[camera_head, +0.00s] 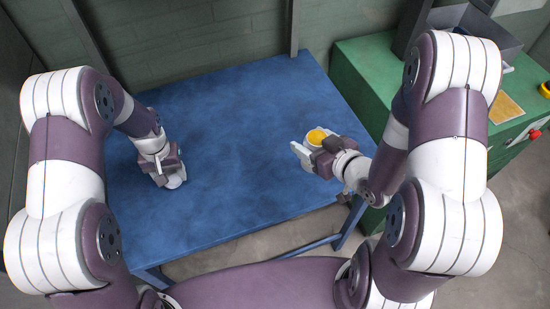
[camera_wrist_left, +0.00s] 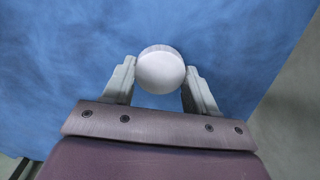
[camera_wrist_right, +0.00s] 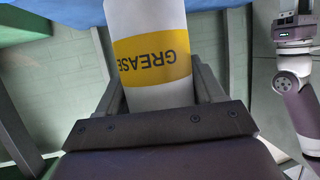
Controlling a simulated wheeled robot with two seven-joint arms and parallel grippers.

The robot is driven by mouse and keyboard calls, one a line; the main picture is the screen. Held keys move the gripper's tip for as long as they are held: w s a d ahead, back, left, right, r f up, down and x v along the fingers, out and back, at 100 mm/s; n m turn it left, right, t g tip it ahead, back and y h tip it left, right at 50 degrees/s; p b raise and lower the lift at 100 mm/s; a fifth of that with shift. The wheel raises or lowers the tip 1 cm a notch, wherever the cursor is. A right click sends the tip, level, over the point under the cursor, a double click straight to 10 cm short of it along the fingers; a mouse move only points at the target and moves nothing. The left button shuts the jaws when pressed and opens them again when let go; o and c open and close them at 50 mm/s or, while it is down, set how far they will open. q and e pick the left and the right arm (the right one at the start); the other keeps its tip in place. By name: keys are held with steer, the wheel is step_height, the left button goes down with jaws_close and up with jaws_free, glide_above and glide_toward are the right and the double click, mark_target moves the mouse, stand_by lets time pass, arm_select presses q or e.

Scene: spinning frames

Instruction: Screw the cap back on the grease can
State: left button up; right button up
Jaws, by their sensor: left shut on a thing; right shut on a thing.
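The grease can (camera_wrist_right: 155,95) is white with a yellow band reading GREASE, which appears upside down in the right wrist view. In the head view its open top shows yellow grease (camera_head: 316,136). My right gripper (camera_head: 308,147) is shut on the can's side, over the right part of the table. The cap (camera_wrist_left: 161,72) is a plain white disc between the fingers of my left gripper (camera_head: 173,181), which is shut on it. In the head view the left gripper is over the left part of the table, well apart from the can.
The blue table (camera_head: 235,130) is clear between the two grippers. A green cabinet (camera_head: 365,75) stands to the right, with a grey bin (camera_head: 485,30) and a tan pad (camera_head: 495,107) on top. A wall closes off the back.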

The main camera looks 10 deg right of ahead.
steer(key=w+a+f, duration=0.6)
steer(key=w+a, duration=0.2)
steer(key=shift+f, duration=0.35)
steer(key=shift+f, duration=2.05)
steer(key=shift+s+f, duration=0.1)
steer(key=o, duration=1.5)
